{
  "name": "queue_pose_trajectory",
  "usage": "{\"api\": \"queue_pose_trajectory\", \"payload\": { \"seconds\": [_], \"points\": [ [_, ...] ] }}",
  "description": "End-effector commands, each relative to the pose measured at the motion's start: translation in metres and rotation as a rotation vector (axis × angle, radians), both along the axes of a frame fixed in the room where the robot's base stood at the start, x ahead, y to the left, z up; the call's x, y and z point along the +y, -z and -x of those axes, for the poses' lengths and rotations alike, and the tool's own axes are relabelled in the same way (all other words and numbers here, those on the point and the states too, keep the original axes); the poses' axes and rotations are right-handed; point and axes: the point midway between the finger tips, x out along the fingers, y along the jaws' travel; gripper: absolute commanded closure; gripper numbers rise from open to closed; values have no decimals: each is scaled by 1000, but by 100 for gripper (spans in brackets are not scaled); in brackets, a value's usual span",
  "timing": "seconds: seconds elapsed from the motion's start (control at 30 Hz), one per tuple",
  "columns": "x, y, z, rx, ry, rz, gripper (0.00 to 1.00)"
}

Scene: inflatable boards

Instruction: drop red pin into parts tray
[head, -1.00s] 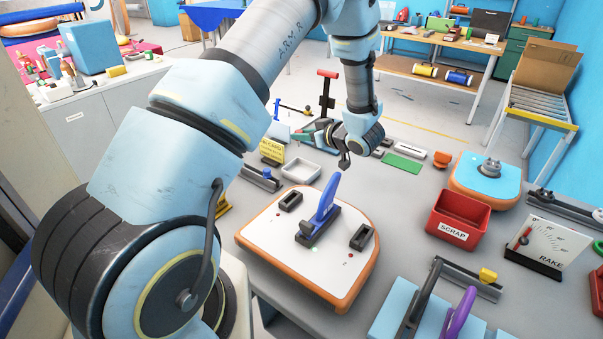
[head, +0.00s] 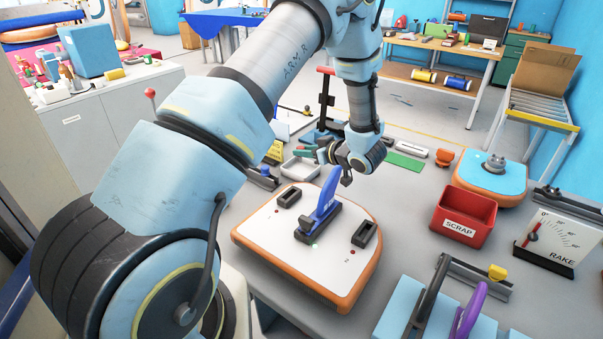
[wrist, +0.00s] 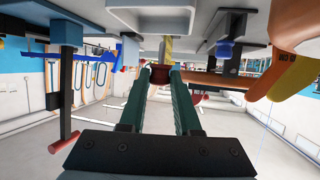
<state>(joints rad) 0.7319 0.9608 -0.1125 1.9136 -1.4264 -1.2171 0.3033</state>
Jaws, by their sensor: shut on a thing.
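My gripper (head: 306,152) reaches leftward from the wrist in the head view, just above and behind the white parts tray (head: 300,170). In the wrist view my two green fingers (wrist: 160,82) are closed on a dark red piece, the red pin (wrist: 160,74), at their tips. Most of the pin is hidden between the fingers. The wrist view is upside down, and the pale tray (wrist: 150,20) shows at its top, close to the fingertips. In the head view I cannot make out the pin, nor tell if it is right over the tray.
A white board with orange edge (head: 262,232) and an upright blue lever (head: 325,196) stands in front of the tray. A yellow sign (head: 274,151) stands just left of the tray, and a tall dark post with a red top (head: 326,88) behind. A red scrap bin (head: 464,214) is to the right.

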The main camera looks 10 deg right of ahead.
Motion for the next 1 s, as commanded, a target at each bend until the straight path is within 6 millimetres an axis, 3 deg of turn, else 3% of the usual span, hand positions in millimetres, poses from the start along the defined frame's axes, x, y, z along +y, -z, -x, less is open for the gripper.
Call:
{"api": "queue_pose_trajectory", "payload": {
  "seconds": [0.03,0.07,0.37,0.73,1.0],
  "points": [
    [0,0,0,0,0,0,100],
    [0,0,0,0,0,0,66],
    [0,0,0,0,0,0,34],
    [-5,-2,7,-1,1,1,34],
    [-28,-20,47,-1,3,2,34]
  ]
}}
